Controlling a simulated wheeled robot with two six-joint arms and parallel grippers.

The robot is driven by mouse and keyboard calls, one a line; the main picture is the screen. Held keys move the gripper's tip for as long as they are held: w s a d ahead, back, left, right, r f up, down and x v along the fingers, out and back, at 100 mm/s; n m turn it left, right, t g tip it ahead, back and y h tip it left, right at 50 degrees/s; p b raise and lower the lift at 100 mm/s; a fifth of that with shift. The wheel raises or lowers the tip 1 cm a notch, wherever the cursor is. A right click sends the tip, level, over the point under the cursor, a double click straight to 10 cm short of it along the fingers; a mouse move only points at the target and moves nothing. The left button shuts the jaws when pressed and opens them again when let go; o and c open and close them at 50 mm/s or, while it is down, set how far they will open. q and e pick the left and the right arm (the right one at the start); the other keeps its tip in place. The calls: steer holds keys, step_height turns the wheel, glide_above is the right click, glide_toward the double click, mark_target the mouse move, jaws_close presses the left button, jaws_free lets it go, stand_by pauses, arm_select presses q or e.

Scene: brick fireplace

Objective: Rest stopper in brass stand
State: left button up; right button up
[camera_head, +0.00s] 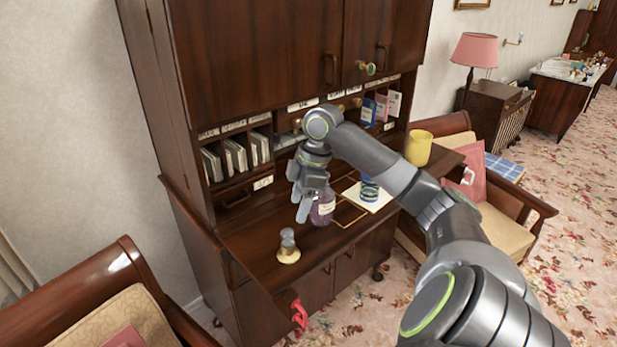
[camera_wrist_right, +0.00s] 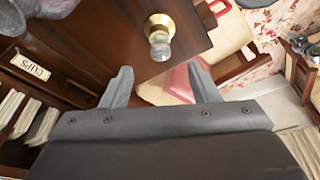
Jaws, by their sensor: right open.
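The stopper (camera_head: 288,238), a greyish glass piece with a rounded knob, stands upright in the brass stand (camera_head: 288,256) on the desk's left part. In the right wrist view the stopper (camera_wrist_right: 159,46) shows end-on in front of the round brass stand (camera_wrist_right: 160,24). My right gripper (camera_head: 305,207) is open and empty, above and to the right of the stopper and apart from it. In the right wrist view the stopper lies beyond the gap between my fingertips (camera_wrist_right: 162,78). A purple labelled jar (camera_head: 325,211) stands just right of the gripper, partly hidden by it. My left gripper is out of view.
The desk (camera_head: 255,238) has pigeonholes with papers (camera_head: 235,155) behind. A red clip-like thing (camera_head: 299,313) hangs at the front edge.

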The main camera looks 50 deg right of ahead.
steer(key=b+v, duration=0.1)
steer(key=v, duration=0.7)
stand_by(0.5)
